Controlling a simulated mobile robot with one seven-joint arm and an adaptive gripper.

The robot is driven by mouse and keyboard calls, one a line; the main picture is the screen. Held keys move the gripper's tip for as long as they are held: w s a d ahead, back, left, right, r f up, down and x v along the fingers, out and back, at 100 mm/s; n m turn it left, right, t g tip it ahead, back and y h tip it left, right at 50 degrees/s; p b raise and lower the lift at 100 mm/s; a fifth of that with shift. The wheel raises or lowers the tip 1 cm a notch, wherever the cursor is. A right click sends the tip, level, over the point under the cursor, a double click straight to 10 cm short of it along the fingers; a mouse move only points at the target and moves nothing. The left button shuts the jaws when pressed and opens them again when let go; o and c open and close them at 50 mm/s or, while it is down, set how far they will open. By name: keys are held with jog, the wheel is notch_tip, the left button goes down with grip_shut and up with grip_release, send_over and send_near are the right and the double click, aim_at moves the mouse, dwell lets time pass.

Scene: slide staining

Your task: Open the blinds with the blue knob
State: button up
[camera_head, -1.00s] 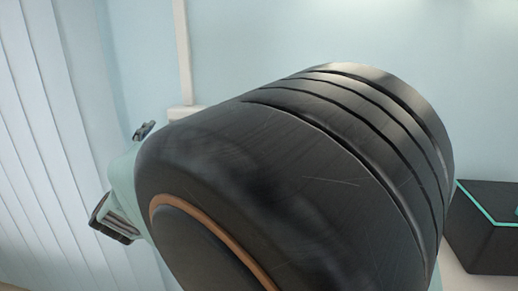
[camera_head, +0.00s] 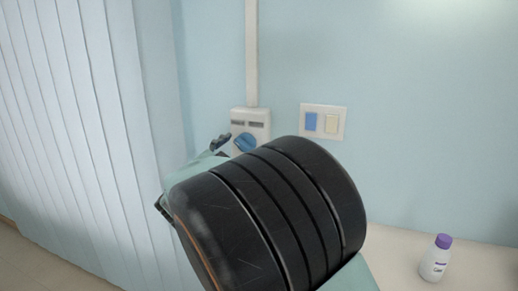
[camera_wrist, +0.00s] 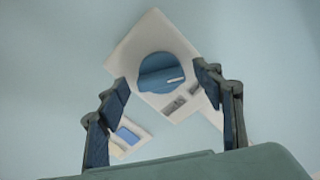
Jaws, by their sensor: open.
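The blue knob (camera_head: 245,142) sits on a white control box (camera_head: 264,113) on the wall, below a vertical white conduit. In the wrist view the round blue knob (camera_wrist: 161,72) with its raised grip bar shows ahead, between and beyond the fingertips. My gripper (camera_wrist: 162,80) is open and empty, with a finger on either side of the knob in that picture, apart from it. In the head view my gripper (camera_head: 190,172) is mostly hidden by my dark arm link. The white vertical blinds (camera_head: 75,130) hang at the left, with slats close together.
A switch plate (camera_head: 342,122) with a blue and a cream rocker is on the wall right of the control box. A white bottle with a purple cap (camera_head: 434,262) stands on the pale counter (camera_head: 395,245).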

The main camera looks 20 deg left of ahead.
jog(key=shift+w, duration=0.4)
jog(key=shift+c, duration=0.4)
jog(key=c, duration=1.1)
